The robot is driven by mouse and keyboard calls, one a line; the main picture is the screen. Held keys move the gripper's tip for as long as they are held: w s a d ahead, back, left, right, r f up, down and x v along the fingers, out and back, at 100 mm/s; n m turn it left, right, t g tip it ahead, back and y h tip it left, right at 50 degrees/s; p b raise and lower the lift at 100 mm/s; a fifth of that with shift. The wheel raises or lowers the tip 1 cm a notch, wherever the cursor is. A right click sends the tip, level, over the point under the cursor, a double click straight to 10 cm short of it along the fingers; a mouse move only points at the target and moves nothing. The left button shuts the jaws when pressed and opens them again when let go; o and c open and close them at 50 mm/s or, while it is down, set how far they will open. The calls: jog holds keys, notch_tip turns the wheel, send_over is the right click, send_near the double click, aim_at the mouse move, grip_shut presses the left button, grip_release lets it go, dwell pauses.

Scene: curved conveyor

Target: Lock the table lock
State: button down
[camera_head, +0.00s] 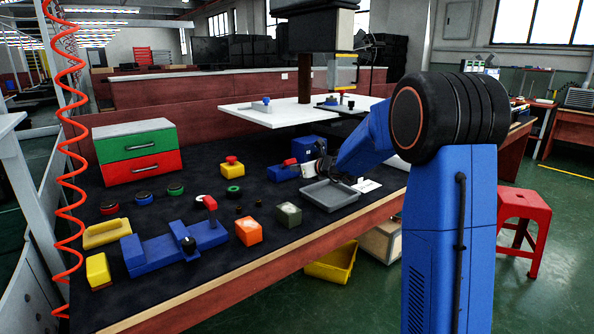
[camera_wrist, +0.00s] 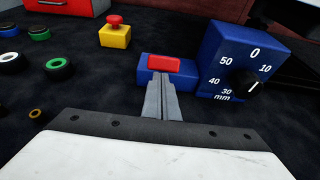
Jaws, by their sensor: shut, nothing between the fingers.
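A small blue block with a red lever or tab on top, which looks like the table lock, stands on the dark table mat. In the wrist view its red part (camera_wrist: 163,64) and blue body (camera_wrist: 200,72) are just beyond my fingertips. In the head view the blue body (camera_head: 281,173) shows left of my gripper (camera_head: 293,165). My gripper (camera_wrist: 163,78) is shut and empty, its tips overlapping the lower edge of the red part in the picture. I cannot tell whether they touch it. The fingers hide part of the block's front.
A blue dial box (camera_wrist: 232,55) marked in mm stands close on the right. A yellow box with a red button (camera_wrist: 115,32) is to the left. A grey tray (camera_head: 330,196) lies in front, and a blue fixture with a red handle (camera_head: 160,250) is at the front left.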

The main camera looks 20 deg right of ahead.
aim_at(291, 162)
jog(key=shift+w+r+g, duration=0.15)
jog(key=shift+r+g, duration=0.25)
jog(key=shift+w+a+r+g+h, duration=0.1)
jog(key=shift+w+r+g+h, duration=0.1)
jog(key=shift+r+g, duration=0.25)
jog(key=shift+w+a+r+g+h, duration=0.1)
jog(key=shift+w+r+g+h, duration=0.1)
jog(key=shift+r+g, duration=0.2)
jog(key=shift+r, duration=0.2)
jog(key=w+r, duration=0.2)
jog(key=w+a+r, duration=0.1)
jog(key=r, duration=0.1)
jog(key=shift+w+a, duration=0.2)
jog(key=shift+w, duration=0.2)
jog(key=shift+w+a+r, duration=0.2)
jog(key=shift+w+r, duration=0.1)
jog(key=shift+w, duration=0.35)
jog(key=shift+w+a+r, duration=0.2)
jog(key=shift+w+r, duration=0.1)
jog(key=shift+w, duration=0.35)
